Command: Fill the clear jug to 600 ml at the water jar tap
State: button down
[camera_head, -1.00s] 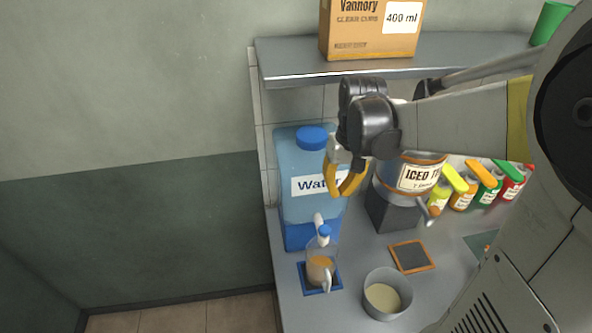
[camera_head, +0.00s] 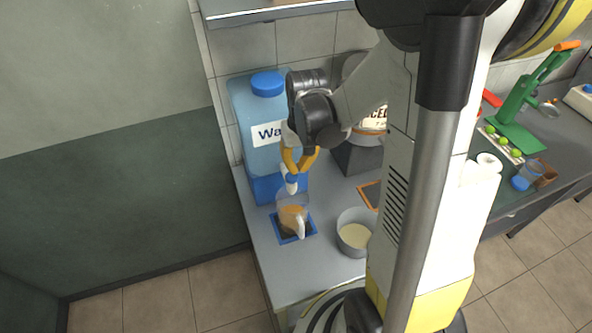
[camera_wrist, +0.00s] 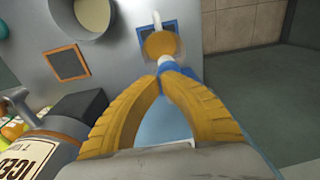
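The clear jug (camera_head: 284,203) stands on a blue-edged square (camera_head: 312,229) below the tap, with brownish liquid inside. I cannot read its level. It also shows in the wrist view (camera_wrist: 160,45), beyond my fingertips. The blue water jar (camera_head: 247,108) stands behind it against the wall. Its white tap (camera_head: 291,188) with a blue top points down over the jug. My gripper (camera_head: 296,171) has its yellow fingers just above the tap. In the wrist view the fingertips (camera_wrist: 164,74) come together beside the tap's blue part; I cannot tell whether they touch it.
A pot with pale contents (camera_head: 355,235) stands right of the jug. An orange-framed dark square (camera_head: 370,194) lies behind it. The iced tea container (camera_head: 375,120) stands right of the water jar. A green press (camera_head: 520,120) is at far right. The counter's left front is clear.

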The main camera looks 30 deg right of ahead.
jog(key=shift+f, duration=0.85)
